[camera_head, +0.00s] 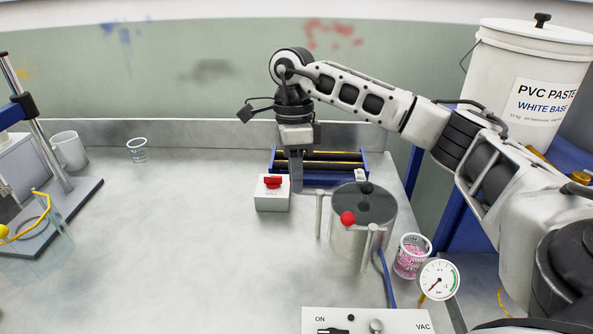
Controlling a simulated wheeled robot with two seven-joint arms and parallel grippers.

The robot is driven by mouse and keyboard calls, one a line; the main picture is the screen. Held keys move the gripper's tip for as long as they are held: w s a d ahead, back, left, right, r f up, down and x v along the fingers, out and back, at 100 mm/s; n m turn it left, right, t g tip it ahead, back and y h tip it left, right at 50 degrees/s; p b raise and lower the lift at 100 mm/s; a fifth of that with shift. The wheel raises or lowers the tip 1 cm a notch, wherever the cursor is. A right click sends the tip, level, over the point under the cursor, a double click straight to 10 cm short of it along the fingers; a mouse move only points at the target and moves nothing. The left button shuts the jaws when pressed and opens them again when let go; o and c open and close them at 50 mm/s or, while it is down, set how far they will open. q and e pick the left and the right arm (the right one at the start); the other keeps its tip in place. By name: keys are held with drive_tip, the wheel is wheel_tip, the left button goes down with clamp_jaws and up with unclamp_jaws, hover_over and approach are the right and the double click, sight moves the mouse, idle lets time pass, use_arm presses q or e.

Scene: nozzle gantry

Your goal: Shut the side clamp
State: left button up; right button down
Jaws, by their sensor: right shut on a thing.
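A metal vacuum pot (349,242) with a dark clear lid (365,202) and a red knob (348,218) stands right of centre. Upright light-grey clamp posts stand at its sides, one at the left (319,213) and one at the front right (369,246). My right gripper (296,186) points down just behind and left of the left post, its fingers close together. It is shut on what seems to be the side clamp's handle; the contact is small and partly hidden. My left gripper does not show.
A white switch box with a red switch (272,193) stands close left of my gripper. A blue roller rack (345,160) is behind it. A cup of pink grains (411,256) and a gauge (438,280) stand at the right. The table's left middle is clear.

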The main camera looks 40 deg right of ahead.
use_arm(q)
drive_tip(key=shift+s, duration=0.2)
use_arm(e)
drive_tip(key=shift+a, duration=0.1)
drive_tip(key=c, duration=1.3)
unclamp_jaws()
drive_tip(key=shift+o, duration=0.2)
drive_tip(key=shift+w+r, duration=0.1)
drive_tip(key=shift+r, duration=0.45)
use_arm(q)
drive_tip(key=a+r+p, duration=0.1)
drive_tip(key=p, duration=0.2)
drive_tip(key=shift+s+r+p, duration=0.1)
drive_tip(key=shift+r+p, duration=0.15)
drive_tip(key=shift+p, duration=0.1)
use_arm(e)
wheel_tip(320, 180, up, 15)
drive_tip(key=w+d, duration=0.1)
drive_tip(key=w, duration=0.1)
drive_tip(key=shift+w+d+f, duration=0.15)
drive_tip(key=shift+w+d, duration=0.05)
